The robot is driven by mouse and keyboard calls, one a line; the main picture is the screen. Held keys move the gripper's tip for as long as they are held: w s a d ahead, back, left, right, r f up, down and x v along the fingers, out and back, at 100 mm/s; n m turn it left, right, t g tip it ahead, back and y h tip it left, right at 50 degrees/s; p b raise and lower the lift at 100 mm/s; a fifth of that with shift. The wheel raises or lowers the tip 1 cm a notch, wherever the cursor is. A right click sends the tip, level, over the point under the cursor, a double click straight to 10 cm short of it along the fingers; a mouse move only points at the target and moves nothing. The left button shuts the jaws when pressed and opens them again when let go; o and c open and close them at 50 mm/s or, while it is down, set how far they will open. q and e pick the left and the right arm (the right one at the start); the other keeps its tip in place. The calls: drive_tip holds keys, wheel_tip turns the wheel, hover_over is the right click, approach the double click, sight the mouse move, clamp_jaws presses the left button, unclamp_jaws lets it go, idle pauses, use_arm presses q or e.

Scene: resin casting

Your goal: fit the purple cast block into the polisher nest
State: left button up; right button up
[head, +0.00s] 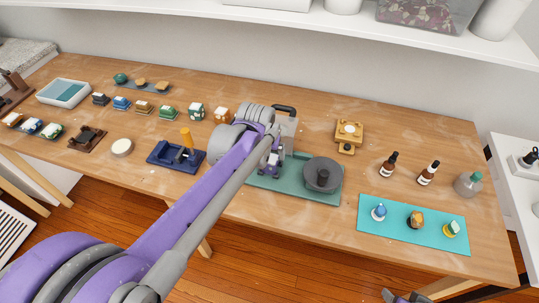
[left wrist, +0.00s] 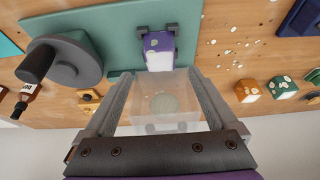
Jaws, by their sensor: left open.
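The purple cast block (left wrist: 152,42), with a white lower part, sits between dark brackets of the polisher nest (left wrist: 172,31) in the left wrist view. The nest is at the edge of the green polisher base (left wrist: 105,38). In the head view the purple block (head: 273,159) shows small beside my left gripper. My left gripper (left wrist: 161,75) is open, its fingers apart just short of the block. A pale translucent box shape (left wrist: 160,108) shows between the fingers. I cannot tell how fully the block is seated. Part of my right gripper (head: 405,297) shows at the bottom edge.
The grey polishing wheel (head: 322,174) with its upright knob stands right of the nest. A blue fixture (head: 166,157) with an orange handle stands left. Several small blocks stand farther left. Brown bottles (head: 388,164) and a turquoise mat (head: 395,233) lie right.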

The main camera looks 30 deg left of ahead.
use_arm(q)
drive_tip(key=v, duration=0.5)
drive_tip(key=s+d+f+m, duration=0.1)
drive_tip(key=s+d+f, duration=0.1)
drive_tip(key=s, duration=0.3)
drive_tip(key=s+d+f, duration=0.3)
drive_tip(key=s+d, duration=0.1)
drive_tip(key=s, duration=0.2)
drive_tip(key=s+d+f+m+t+h, duration=0.1)
drive_tip(key=s+d+f, duration=0.2)
drive_tip(key=s, duration=0.3)
drive_tip(key=shift+s+f+m, duration=0.15)
drive_tip(key=shift+s+m, duration=0.1)
drive_tip(key=shift+m, duration=0.05)
drive_tip(key=shift+d, duration=0.15)
drive_tip(key=shift+w+r+p, duration=0.15)
drive_tip(key=shift+r+p, duration=0.45)
drive_tip(key=shift+w+r+p, duration=0.15)
drive_tip(key=shift+r+p, duration=0.4)
drive_tip(key=shift+r, duration=0.05)
